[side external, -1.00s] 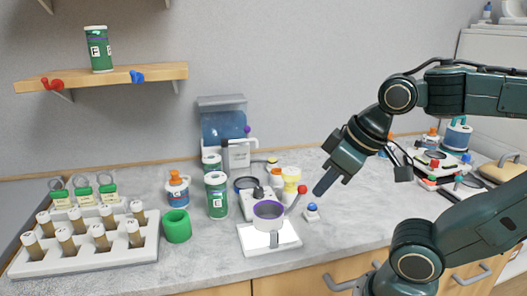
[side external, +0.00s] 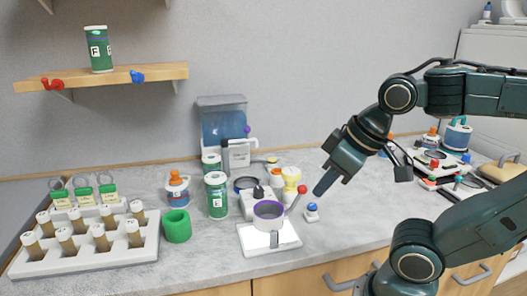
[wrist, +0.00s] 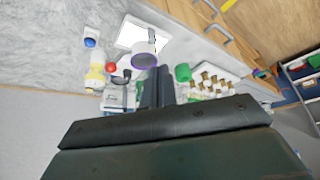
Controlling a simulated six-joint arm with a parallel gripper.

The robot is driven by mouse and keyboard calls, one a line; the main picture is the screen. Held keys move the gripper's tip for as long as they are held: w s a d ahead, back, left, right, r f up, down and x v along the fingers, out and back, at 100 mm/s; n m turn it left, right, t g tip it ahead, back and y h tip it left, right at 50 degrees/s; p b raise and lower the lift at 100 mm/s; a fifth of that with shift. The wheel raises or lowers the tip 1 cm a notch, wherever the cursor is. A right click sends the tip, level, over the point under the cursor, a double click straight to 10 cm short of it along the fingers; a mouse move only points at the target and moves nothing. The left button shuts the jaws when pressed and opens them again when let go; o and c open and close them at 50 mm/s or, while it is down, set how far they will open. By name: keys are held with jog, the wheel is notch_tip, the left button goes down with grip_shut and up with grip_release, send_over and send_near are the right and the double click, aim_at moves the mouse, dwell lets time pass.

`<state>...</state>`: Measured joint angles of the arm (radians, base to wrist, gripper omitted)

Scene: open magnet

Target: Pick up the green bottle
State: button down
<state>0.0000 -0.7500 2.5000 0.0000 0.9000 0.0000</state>
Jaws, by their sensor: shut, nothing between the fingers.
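A green bottle (side external: 217,196) with a white lid and a white label stands upright on the counter, left of the scale. A similar green bottle (side external: 99,48) stands on the wall shelf, and another (side external: 211,164) is partly hidden behind the first. My gripper (side external: 320,191) is shut and empty. It points down and left above the counter, well right of the counter bottles. In the wrist view my shut fingers (wrist: 157,76) point toward the counter items.
A purple-rimmed cup (side external: 269,213) sits on a white scale (side external: 286,241) between my gripper and the bottle. A green ring-shaped cup (side external: 177,226), an orange-capped bottle (side external: 177,190) and a vial rack (side external: 135,258) stand to the left. A blue-topped dispenser (side external: 222,127) is behind.

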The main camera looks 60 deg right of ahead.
dwell(0.4)
jog(key=c, duration=0.5)
grip_release()
jog(key=w+d+r+n+g+y, duration=0.1)
jog(key=w+r+n, duration=0.1)
jog(key=w, duration=0.5)
jog(key=w+d+r+n, duration=0.1)
jog(key=w+r+n, duration=0.1)
jog(key=w, duration=0.5)
jog(key=w+d+f+n+y, duration=0.1)
jog(key=w+d+f+n, duration=0.1)
jog(key=w, duration=0.5)
jog(key=w+d+f+n+g, duration=0.1)
jog(key=w+d+f+n, duration=0.1)
jog(key=w+d+f, duration=0.2)
jog(key=w+d, duration=0.2)
jog(key=w, duration=0.2)
jog(key=shift+y, duration=0.4)
jog(key=shift+a, duration=0.1)
